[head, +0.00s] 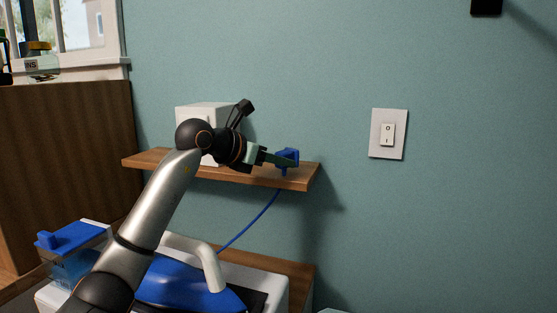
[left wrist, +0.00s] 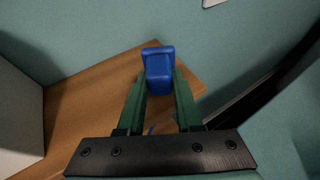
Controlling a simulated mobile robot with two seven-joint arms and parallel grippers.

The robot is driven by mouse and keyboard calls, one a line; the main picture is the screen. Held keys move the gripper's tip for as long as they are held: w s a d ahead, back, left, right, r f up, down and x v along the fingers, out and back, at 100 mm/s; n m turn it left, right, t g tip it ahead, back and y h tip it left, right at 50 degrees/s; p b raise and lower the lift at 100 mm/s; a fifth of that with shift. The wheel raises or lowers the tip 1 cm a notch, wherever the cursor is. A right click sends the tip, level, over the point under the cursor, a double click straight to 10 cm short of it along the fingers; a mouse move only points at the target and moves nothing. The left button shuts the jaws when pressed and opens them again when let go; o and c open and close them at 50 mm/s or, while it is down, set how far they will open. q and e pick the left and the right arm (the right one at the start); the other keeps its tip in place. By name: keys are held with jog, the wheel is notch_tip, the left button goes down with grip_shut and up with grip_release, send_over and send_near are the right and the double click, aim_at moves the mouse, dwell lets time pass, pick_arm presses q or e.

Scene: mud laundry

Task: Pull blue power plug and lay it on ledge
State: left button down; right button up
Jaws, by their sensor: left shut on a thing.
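The blue power plug (head: 288,156) is held between the green fingers of my left gripper (head: 277,160), at the right end of the wooden ledge (head: 230,174). In the left wrist view the plug (left wrist: 158,68) sits between both fingertips of the gripper (left wrist: 159,82), over the ledge's corner (left wrist: 100,95). I cannot tell whether the plug touches the ledge. A blue cord (head: 250,224) runs from below the ledge down to the left. My right gripper is not in view.
A white box (head: 205,108) stands on the ledge, left of the gripper. A white switch plate (head: 389,134) is on the teal wall to the right. Below are a blue and white appliance (head: 180,284) and a blue-lidded container (head: 72,238).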

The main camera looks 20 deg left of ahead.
pick_arm(q)
jog(key=shift+f+b, duration=0.3)
jog(key=shift+f, duration=0.3)
jog(key=c, duration=0.5)
grip_release()
jog(key=v, duration=1.2)
jog(key=shift+s+b, duration=0.25)
jog(key=shift+b, duration=0.15)
jog(key=shift+a, duration=0.15)
